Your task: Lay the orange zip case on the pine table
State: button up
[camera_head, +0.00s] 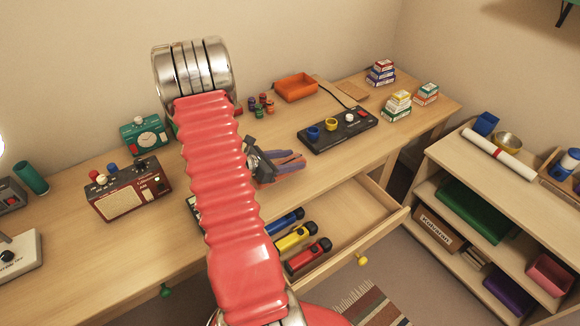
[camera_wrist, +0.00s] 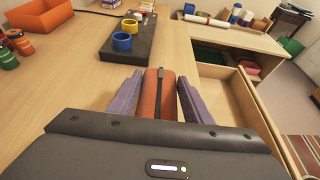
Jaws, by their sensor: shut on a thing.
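My gripper (camera_head: 283,162) has purple fingers and is shut on the orange zip case (camera_wrist: 152,95), an orange roll with a dark zip strip. In the wrist view the case lies lengthwise between my two fingers (camera_wrist: 154,92). In the head view my gripper is over the front part of a pale wooden table (camera_head: 75,235), beside the open drawer (camera_head: 350,205), and little of the case shows. Whether the case touches the wood is not clear. I cannot tell whether this pale table is the pine table.
The drawer holds blue, yellow and red torches (camera_head: 295,236). A black panel (camera_head: 338,130) with coloured rings stands behind my gripper, with an orange tray (camera_head: 296,87) further back. A maroon radio (camera_head: 128,190) is at left. A shelf unit (camera_head: 510,190) stands at right.

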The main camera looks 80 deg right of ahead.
jog(key=shift+f, duration=1.5)
jog(key=shift+f, duration=0.1)
jog(key=o, duration=1.1)
jog(key=shift+w+a+r, duration=0.35)
jog(key=shift+w, duration=0.05)
jog(key=v, duration=1)
jog(key=shift+w+a+r, duration=0.15)
jog(key=shift+w+a, duration=0.1)
jog(key=shift+a, duration=0.05)
